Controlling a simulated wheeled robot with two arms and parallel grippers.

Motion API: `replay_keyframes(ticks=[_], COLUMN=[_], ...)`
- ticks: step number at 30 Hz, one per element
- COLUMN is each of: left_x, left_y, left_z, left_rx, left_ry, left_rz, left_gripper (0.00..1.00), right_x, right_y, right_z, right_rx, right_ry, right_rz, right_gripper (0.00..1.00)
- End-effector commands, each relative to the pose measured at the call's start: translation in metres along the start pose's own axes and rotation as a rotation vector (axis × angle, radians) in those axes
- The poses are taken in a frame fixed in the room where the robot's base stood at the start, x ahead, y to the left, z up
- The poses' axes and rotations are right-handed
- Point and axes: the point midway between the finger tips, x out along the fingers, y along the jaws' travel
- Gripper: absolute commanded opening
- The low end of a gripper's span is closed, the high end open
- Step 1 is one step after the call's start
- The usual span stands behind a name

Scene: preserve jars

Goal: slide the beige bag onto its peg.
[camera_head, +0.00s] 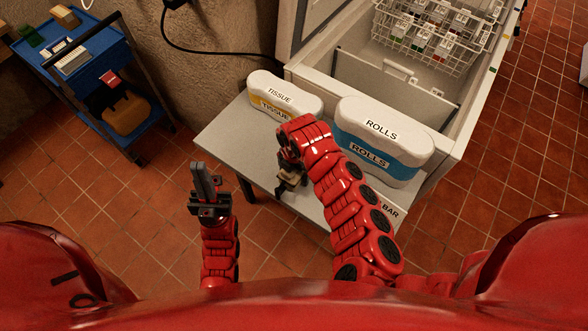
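I cannot make out a peg in this view. A small beige item (293,174), perhaps the beige bag, shows at the tip of my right arm over the grey table. My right gripper (286,184) points down there, largely hidden by its own wrist, and I cannot tell whether it grips the item. My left gripper (203,180) is left of the table, above the tiled floor. Its grey fingers point up the picture, look closed together, and hold nothing visible.
A yellow-banded tissue box (286,95) and a blue-banded rolls box (383,137) stand on the grey table (228,135). Behind is an open pale drawer (392,84) with a white wire basket (440,35). A blue cart (92,47) stands upper left. The floor between is clear.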

Motion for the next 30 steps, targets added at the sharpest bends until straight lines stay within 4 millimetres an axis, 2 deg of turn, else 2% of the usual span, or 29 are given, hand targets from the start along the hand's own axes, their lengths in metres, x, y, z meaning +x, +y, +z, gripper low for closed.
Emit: replay_keyframes(ticks=[7, 8, 22, 30], left_x=[0.0000, 0.0000, 0.0000, -0.0003], left_y=[0.0000, 0.0000, 0.0000, 0.0000], left_z=[0.0000, 0.0000, -0.0001, 0.0000], left_rx=[0.000, 0.000, 0.000, 0.000], left_ry=[0.000, 0.000, 0.000, 0.000], left_rz=[0.000, 0.000, 0.000, 0.000], left_gripper=[0.00, 0.00, 0.00, 0.00], right_x=[0.0012, 0.0011, 0.0010, 0.0001], right_y=[-0.0001, -0.0001, -0.0002, 0.0001], right_z=[-0.0001, -0.0001, -0.0001, 0.0000], right_rx=[-0.001, -0.001, 0.000, 0.000], right_ry=[0.000, 0.000, 0.000, 0.000], right_rz=[0.000, 0.000, -0.001, 0.000], right_gripper=[1.00, 0.96, 0.13, 0.13])
